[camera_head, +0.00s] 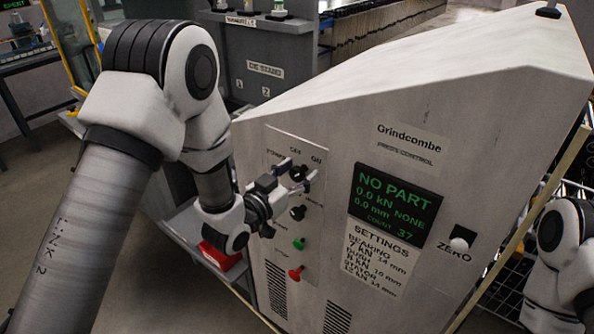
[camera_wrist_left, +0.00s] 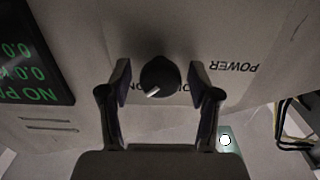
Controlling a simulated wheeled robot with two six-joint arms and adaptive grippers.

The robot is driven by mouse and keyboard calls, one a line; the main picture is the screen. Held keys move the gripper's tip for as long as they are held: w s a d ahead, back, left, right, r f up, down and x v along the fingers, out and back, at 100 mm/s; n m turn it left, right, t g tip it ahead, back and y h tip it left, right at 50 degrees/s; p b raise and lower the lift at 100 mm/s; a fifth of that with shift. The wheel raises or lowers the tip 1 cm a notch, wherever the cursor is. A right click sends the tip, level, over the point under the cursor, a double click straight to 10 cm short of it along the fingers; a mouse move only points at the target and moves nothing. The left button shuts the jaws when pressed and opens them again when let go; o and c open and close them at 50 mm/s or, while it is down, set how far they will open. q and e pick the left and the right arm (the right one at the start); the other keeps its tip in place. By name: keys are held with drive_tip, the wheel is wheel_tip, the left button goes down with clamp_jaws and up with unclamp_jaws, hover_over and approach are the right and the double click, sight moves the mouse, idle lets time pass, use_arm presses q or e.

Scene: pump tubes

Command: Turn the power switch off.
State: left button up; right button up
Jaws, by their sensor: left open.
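The power switch is a round black knob (camera_wrist_left: 160,76) with a white pointer mark, on the grey press control panel (camera_head: 285,150). In the left wrist view its pointer aims to the lower left, and the POWER label appears upside down beside it. The knob also shows small at the top of the panel in the head view (camera_head: 298,172), partly covered by my fingers. My left gripper (camera_head: 300,181) is open, with one finger on each side of the knob. Gaps show between fingers and knob in the wrist view. My right gripper is out of view.
Below the power switch are another black knob (camera_head: 298,213), a green button (camera_head: 299,244) and a red control (camera_head: 295,273). The lit display (camera_head: 395,206) reads NO PART. A white ZERO button (camera_head: 459,244) is to its right. A red bin (camera_head: 220,256) sits low behind my left arm.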

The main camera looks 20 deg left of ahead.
use_arm(q)
drive_tip(key=shift+s, duration=0.1)
drive_tip(key=c, duration=1.1)
drive_tip(key=shift+c, duration=0.2)
drive_tip(key=shift+n, duration=0.3)
drive_tip(key=n, duration=0.3)
drive_tip(key=shift+a+b, duration=0.1)
drive_tip(key=shift+b, duration=0.25)
drive_tip(key=n, duration=0.4)
drive_tip(key=shift+n, duration=0.4)
drive_tip(key=n, duration=0.4)
drive_tip(key=shift+a+n, duration=0.1)
drive_tip(key=shift+n, duration=2.7)
